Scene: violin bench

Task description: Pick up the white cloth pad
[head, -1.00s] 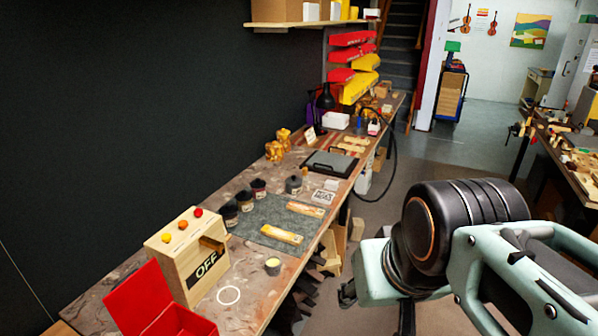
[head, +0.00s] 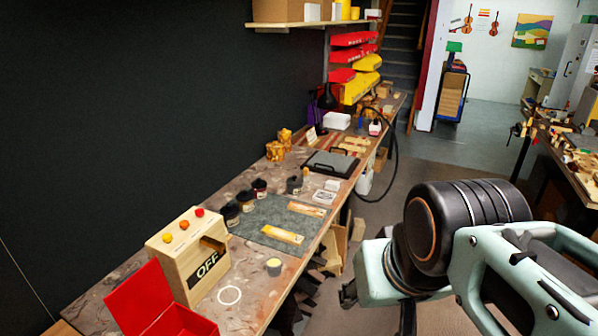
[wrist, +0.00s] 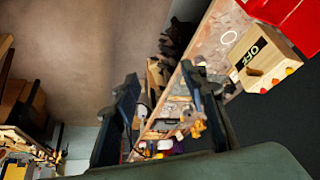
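A small white block-like item (head: 332,185), which may be the white cloth pad, lies on the bench just beyond the grey mat, beside a white card with dark print (head: 325,196). I cannot tell its material at this size. My gripper (wrist: 160,76) is open in the wrist view, with two dark fingers apart and nothing held between them. It hangs off the bench's front side, well away from the white item. In the head view my arm fills the lower right. I cannot pick out the pad in the wrist view.
A black hose (head: 395,150) hangs over the front edge. Open floor lies right of the bench.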

